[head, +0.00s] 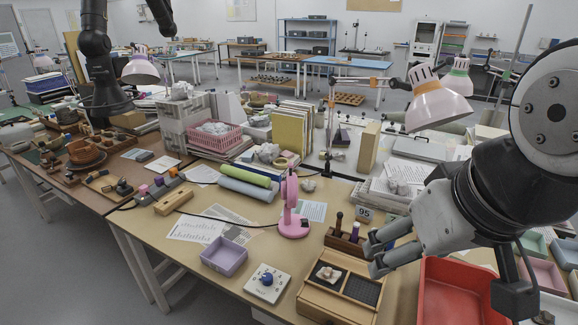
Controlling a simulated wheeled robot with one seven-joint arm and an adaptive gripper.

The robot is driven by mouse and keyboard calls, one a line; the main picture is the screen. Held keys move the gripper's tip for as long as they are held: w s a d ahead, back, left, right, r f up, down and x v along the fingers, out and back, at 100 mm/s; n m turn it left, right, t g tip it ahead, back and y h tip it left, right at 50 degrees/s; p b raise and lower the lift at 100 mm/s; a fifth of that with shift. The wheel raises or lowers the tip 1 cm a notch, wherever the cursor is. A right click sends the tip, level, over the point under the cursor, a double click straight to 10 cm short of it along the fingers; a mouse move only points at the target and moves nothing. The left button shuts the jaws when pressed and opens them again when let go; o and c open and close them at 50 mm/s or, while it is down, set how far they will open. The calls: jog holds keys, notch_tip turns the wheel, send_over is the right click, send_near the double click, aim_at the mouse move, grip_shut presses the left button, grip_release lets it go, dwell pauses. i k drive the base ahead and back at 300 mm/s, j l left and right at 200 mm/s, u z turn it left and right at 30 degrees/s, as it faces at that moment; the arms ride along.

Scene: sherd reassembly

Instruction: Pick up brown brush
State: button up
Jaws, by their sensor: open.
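A dark brown handle (339,223) stands upright in a small brown wooden holder (343,243) near the front of the table; it looks like the brown brush, though its lower part is hidden in the holder. A purple-topped handle (355,230) stands beside it on the right. My gripper (373,254) reaches in from the right with its fingers pointing left. It is open and empty, just right of the holder and apart from the brown handle in the picture.
A wooden box (325,300) with dark compartments and pale pieces lies below my gripper. A red tray (432,300) is to the right. A pink stand (291,205), a lilac tray (224,257) and a white box with a blue knob (267,283) are to the left. A lamp (437,105) hangs behind.

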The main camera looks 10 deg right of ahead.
aim_at(340, 215)
jog(key=i+j, duration=0.7)
jog(key=i+z, duration=0.05)
